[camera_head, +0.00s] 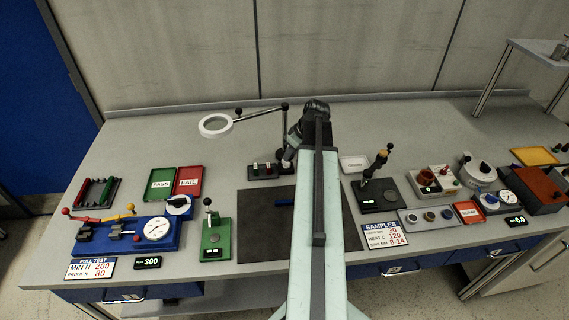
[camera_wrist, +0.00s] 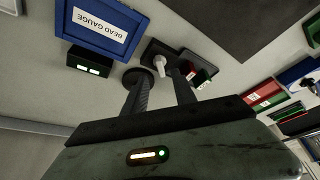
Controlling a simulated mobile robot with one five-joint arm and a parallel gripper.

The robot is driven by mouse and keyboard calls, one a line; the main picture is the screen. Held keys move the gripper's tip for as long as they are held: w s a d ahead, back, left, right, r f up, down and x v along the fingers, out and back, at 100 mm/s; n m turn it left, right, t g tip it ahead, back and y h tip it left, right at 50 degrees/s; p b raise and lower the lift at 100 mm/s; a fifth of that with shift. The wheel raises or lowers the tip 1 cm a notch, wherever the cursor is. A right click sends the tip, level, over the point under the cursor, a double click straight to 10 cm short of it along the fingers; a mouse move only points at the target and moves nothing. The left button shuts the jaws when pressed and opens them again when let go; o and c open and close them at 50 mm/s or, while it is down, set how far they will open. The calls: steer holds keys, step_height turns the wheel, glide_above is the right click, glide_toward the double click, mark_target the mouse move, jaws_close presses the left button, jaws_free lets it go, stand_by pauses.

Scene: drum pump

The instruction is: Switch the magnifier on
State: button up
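The magnifier (camera_head: 215,125) is a pale round lens in a ring at the back of the bench, on a thin dark jointed arm (camera_head: 262,112). A dark block (camera_wrist: 165,52) with a pale stubby lever (camera_wrist: 160,65) shows ahead of my gripper in the wrist view; I cannot tell for sure that this is the magnifier's switch. My gripper (camera_wrist: 160,80) has its two dark fingers apart with nothing between them. The lever stands just beyond the fingertips, seen in the gap; contact cannot be told. In the head view my arm hides much of this spot.
A bead gauge sign (camera_wrist: 98,25) and a small display (camera_wrist: 90,62) lie left in the wrist view. A small rack with red and pale pieces (camera_head: 262,170) stands beside my gripper. PASS (camera_head: 160,184) and FAIL (camera_head: 188,180) trays lie left. A dark mat (camera_head: 258,232) lies in front.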

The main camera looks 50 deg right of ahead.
mark_target(286, 164)
steer(key=b+x, duration=0.3)
steer(key=x, duration=0.2)
steer(key=shift+f+b, duration=0.15)
steer(key=shift+b, duration=0.2)
jaws_close()
steer(key=shift+a, duration=0.2)
steer(key=shift+d, duration=0.1)
